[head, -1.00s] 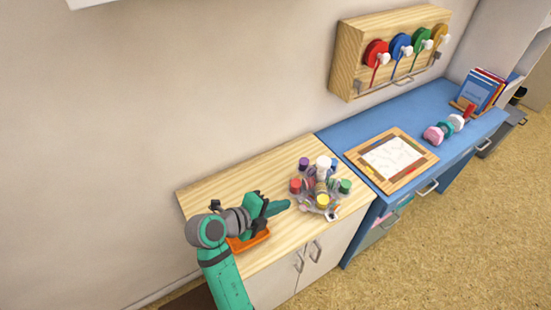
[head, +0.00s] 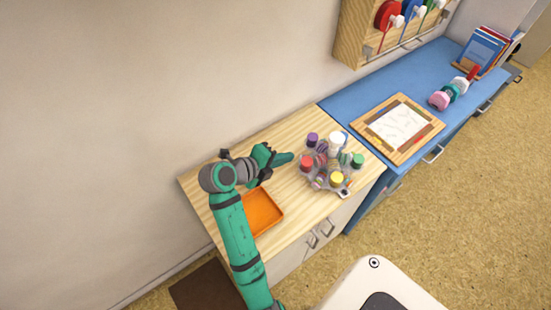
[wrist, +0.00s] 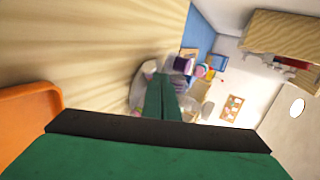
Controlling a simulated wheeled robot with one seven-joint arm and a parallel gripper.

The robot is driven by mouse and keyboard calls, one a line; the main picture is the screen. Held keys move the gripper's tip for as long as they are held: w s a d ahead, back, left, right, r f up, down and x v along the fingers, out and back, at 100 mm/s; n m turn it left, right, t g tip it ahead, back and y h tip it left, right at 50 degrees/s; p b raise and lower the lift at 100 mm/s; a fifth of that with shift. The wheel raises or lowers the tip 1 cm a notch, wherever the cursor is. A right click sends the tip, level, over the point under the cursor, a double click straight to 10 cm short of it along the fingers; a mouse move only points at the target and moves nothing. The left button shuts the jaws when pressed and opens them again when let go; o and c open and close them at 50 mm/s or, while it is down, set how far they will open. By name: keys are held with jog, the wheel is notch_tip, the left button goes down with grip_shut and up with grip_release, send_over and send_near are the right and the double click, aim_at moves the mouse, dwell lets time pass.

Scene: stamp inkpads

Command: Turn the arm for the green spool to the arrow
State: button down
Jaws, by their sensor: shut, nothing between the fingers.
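A round clear stand (head: 318,183) on the wooden cabinet top carries several coloured spools around a taller white one (head: 336,142). A green spool (head: 358,160) sits on its right side. Red (head: 307,162), purple (head: 312,138) and yellow (head: 337,178) ones show too. The separate arms are too small to make out, and I cannot find the arrow. My gripper (head: 290,158) is shut and empty, pointing right at the stand's left side near the red spool; whether it touches is unclear. In the wrist view the shut fingers (wrist: 162,100) cover part of the blurred stand.
An orange tray (head: 262,212) lies below my gripper, near the arm. A blue desk (head: 350,103) adjoins on the right with a framed board (head: 398,124). A wooden wall box (head: 352,30) holds coloured discs, one green (head: 434,6). Bare wood lies behind the stand.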

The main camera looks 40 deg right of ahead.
aim_at(307, 148)
jog(key=x, duration=0.3)
jog(key=r+x, duration=0.1)
jog(key=x, duration=0.1)
jog(key=shift+d, duration=0.4)
jog(key=shift+d+f, duration=0.1)
jog(key=shift+d, duration=0.3)
jog(key=shift+s+d, duration=0.2)
jog(key=shift+d, duration=0.25)
jog(key=shift+w+a, duration=0.15)
